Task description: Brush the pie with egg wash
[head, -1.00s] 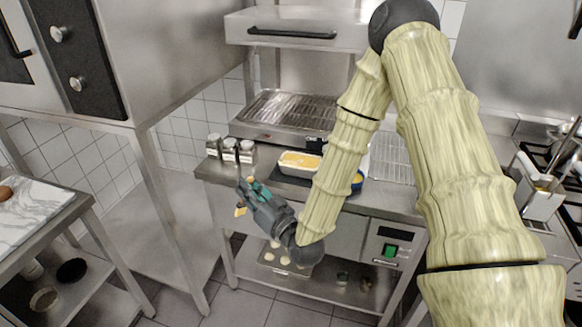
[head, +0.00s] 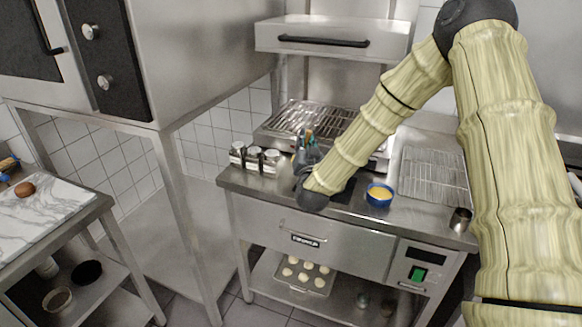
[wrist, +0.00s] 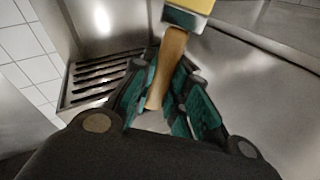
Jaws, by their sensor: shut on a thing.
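My gripper (head: 307,145) is over the steel counter, pointing up and away in the head view. In the wrist view its teal-padded fingers (wrist: 168,85) are shut on the wooden handle of a brush (wrist: 166,72). A dark mat (head: 341,194) shows in part beside my forearm.
Several metal-lidded jars (head: 254,157) stand left of my gripper. A grill (head: 310,118) is behind it under a steel hood. A wire rack (head: 433,175) and a small metal cup (head: 460,220) are to the right. A tray of dough balls (head: 304,274) sits on the lower shelf.

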